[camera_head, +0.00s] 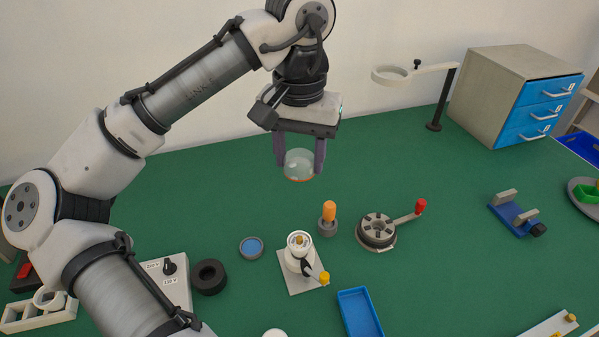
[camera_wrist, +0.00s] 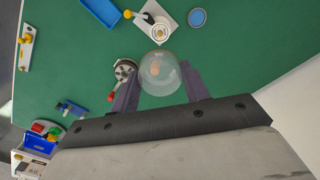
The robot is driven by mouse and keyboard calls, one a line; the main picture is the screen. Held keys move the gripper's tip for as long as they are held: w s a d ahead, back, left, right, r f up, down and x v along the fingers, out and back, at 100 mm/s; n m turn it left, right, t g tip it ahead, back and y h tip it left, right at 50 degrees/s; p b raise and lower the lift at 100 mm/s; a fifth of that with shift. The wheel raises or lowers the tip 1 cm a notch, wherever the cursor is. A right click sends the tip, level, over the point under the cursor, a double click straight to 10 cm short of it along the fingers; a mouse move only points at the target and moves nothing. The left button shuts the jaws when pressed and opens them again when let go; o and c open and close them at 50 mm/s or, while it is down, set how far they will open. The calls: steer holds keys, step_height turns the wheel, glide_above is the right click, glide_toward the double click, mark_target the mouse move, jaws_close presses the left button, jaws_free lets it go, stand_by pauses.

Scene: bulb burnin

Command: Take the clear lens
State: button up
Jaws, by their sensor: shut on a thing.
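The clear lens (camera_head: 299,165) is a transparent dome with an orange rim along its lower edge. My gripper (camera_head: 300,160) is shut on it, with one dark finger on each side, and holds it in the air above the green table. In the wrist view the lens (camera_wrist: 161,74) sits between the two finger ends (camera_wrist: 160,85), and an orange shape shows through it. Its rim faces down in the head view.
Below stand an orange-topped peg (camera_head: 328,215), a white fixture with a yellow knob (camera_head: 300,258) and a round chuck with a red-handled lever (camera_head: 377,231). A blue tray (camera_head: 360,312) lies in front. A ring stand (camera_head: 436,100) and drawer cabinet (camera_head: 500,95) are at the back right.

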mark_target(300, 156)
steer(key=shift+r+p, duration=2.45)
steer(key=shift+p, duration=0.1)
steer(key=shift+f, duration=0.1)
